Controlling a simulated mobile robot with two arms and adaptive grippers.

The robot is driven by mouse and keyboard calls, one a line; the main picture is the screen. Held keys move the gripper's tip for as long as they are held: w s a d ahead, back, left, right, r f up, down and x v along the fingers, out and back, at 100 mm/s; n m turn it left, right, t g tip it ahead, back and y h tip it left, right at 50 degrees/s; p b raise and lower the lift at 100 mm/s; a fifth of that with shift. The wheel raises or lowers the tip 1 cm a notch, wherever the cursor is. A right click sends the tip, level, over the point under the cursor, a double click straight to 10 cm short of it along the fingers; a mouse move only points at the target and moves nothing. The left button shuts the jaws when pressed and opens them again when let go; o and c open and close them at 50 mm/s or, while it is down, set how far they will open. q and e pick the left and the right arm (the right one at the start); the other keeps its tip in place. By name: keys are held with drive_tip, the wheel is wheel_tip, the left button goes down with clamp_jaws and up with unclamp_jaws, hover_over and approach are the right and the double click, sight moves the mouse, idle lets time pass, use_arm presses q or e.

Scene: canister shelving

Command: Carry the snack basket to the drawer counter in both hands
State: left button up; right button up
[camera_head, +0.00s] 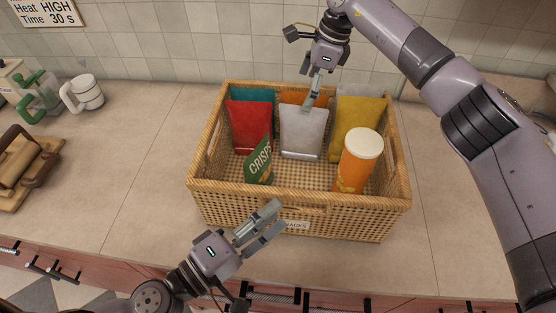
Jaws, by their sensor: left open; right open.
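The woven snack basket (220,192) stands upright on a beige counter. A tag partly reading "SNACKS" (295,226) is on its near wall. Inside are a red bag (249,127), a white bag (302,134), a yellow bag (352,115), a green "CRISPS" pack (260,162) and an orange canister with a white lid (358,162). My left gripper (277,217) is open at the near wall, beside the tag; I cannot tell whether it touches. My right gripper (309,104) reaches down at the far wall, open; its fingers overlap the bags and contact is unclear.
The tiled wall (180,40) is close behind the basket. At the left are a white mug (84,94), a green-framed glass item (40,93) and a wooden board with a roller-like item (22,165). The counter is clear on both sides of the basket. Red drawers (90,268) are below the front edge.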

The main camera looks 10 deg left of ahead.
use_arm(q)
drive_tip(key=v, duration=0.4)
drive_tip(key=shift+s+a, duration=0.2)
drive_tip(key=shift+s, duration=0.05)
use_arm(e)
drive_tip(key=shift+r, duration=0.1)
drive_tip(key=v, duration=1.1)
drive_tip(key=shift+r, duration=0.4)
drive_tip(key=shift+f, duration=0.1)
